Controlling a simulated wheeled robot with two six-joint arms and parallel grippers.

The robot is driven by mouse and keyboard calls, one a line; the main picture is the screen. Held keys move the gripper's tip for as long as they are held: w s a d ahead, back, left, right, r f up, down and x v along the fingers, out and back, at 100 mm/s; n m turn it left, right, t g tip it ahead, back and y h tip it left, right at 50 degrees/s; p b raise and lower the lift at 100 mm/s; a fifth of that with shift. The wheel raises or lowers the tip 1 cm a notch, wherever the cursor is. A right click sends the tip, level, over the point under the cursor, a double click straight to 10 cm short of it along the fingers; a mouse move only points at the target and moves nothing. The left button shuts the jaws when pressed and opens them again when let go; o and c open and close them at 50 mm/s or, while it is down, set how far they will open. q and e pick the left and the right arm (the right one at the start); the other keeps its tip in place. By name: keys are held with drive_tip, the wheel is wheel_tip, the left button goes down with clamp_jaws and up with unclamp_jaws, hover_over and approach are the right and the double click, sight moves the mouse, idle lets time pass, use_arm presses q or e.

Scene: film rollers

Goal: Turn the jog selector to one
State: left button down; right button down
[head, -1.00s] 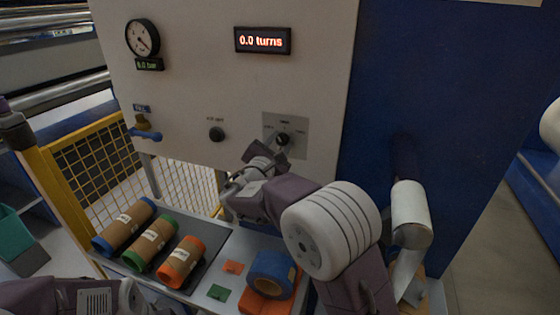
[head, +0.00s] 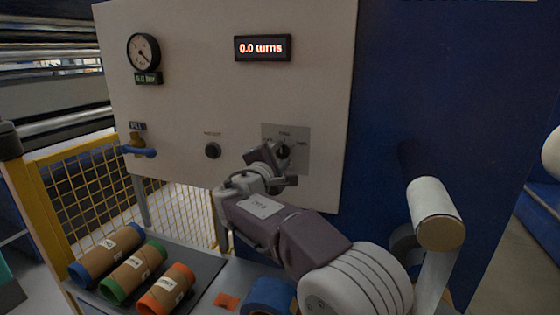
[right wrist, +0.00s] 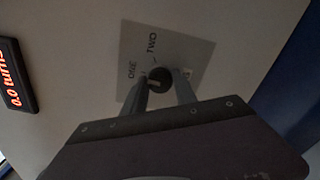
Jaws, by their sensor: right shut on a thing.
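The jog selector (head: 284,149) is a dark round knob on a grey plate (head: 299,137) on the pale machine panel. In the right wrist view the knob (right wrist: 160,77) sits on the plate (right wrist: 195,49), with labels ONE and TWO beside it. A further label at its right is too small to read. My right gripper (head: 279,163) is at the knob. In the right wrist view its two fingers (right wrist: 163,86) lie on either side of the knob, shut on it. Which label the knob points at is hard to tell. My left gripper is not in view.
A display (head: 262,48) reads 0.0 turns. A gauge (head: 143,52), a blue-handled valve (head: 139,150) and a black button (head: 213,150) are on the panel. Below are several brown rolls (head: 133,272) and a yellow mesh fence (head: 83,187).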

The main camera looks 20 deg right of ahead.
idle(0.4)
drive_tip(key=c, duration=1)
unclamp_jaws()
drive_tip(key=shift+s+a, duration=0.1)
drive_tip(key=b+v, duration=0.1)
drive_tip(key=v, duration=0.8)
drive_tip(key=shift+b, duration=0.3)
